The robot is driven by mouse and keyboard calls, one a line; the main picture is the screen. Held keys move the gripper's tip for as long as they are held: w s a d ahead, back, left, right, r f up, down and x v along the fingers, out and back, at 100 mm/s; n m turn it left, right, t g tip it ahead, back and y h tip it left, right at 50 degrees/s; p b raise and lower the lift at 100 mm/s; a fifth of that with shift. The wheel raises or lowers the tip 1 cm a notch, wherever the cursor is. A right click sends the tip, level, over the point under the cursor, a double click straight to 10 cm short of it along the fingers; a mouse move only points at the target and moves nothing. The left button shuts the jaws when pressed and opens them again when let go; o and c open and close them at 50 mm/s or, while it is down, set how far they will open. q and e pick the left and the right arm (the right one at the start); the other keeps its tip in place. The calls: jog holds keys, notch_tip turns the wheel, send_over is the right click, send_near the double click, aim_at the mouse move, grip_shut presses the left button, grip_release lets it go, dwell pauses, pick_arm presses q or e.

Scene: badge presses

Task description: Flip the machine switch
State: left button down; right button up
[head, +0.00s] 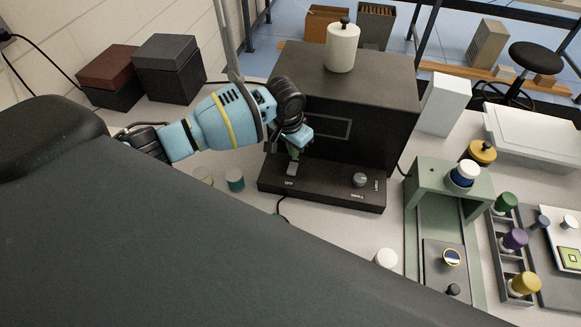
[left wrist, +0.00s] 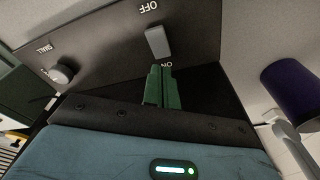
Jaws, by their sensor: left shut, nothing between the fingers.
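The machine (head: 345,110) is a large dark box on the bench, with a low black control panel (head: 325,190) in front. A small grey switch (head: 292,168) stands on the panel's left part, with an OFF label on the near side. In the left wrist view the switch (left wrist: 156,42) sits between the OFF and ON labels. My left gripper (head: 293,152) is shut and empty, just behind the switch. Its green fingertips (left wrist: 162,70) are at the ON side, close to the switch; I cannot tell whether they touch it. My right gripper is not in view.
A round knob (head: 360,180) is on the panel's right. A white jar (head: 342,46) stands on the machine. A green press stand (head: 447,180) is at right, beside a rack of coloured-top stamps (head: 503,250). Two dark boxes (head: 168,68) stand at back left. Small cylinders sit left of the panel.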

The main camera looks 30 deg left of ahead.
aim_at(293, 165)
pick_arm(q)
jog(key=shift+w+r, duration=0.1)
jog(key=shift+r, duration=1.5)
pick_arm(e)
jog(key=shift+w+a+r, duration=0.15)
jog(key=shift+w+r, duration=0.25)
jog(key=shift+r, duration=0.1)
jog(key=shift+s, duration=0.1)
